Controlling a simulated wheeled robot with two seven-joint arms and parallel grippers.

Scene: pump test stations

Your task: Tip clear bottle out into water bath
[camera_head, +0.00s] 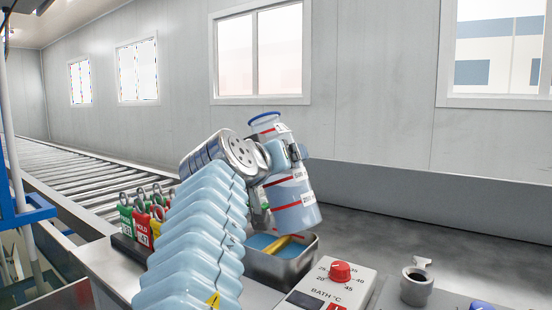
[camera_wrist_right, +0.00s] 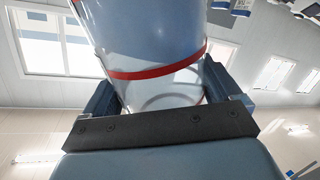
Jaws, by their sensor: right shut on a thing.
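The clear bottle (camera_head: 291,194) has a bluish body, red bands, a label and a blue rim at its top. It is tilted, its top leaning left and its wide base low on the right. My right gripper (camera_head: 296,152) is shut on it, and in the right wrist view the bottle (camera_wrist_right: 150,45) sits between the two fingers of the gripper (camera_wrist_right: 160,100). The water bath (camera_head: 301,265) is a metal tub of blue water below the bottle, partly hidden by my arm. A gap between bottle and bath cannot be judged exactly. My left gripper is not in view.
A yellow object (camera_head: 286,244) lies in the bath. A control box (camera_head: 325,287) with a red knob stands in front of it. A metal fitting (camera_head: 416,285) is at right. Red and green tagged pieces (camera_head: 141,222) stand left of my arm, beside a roller conveyor (camera_head: 75,173).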

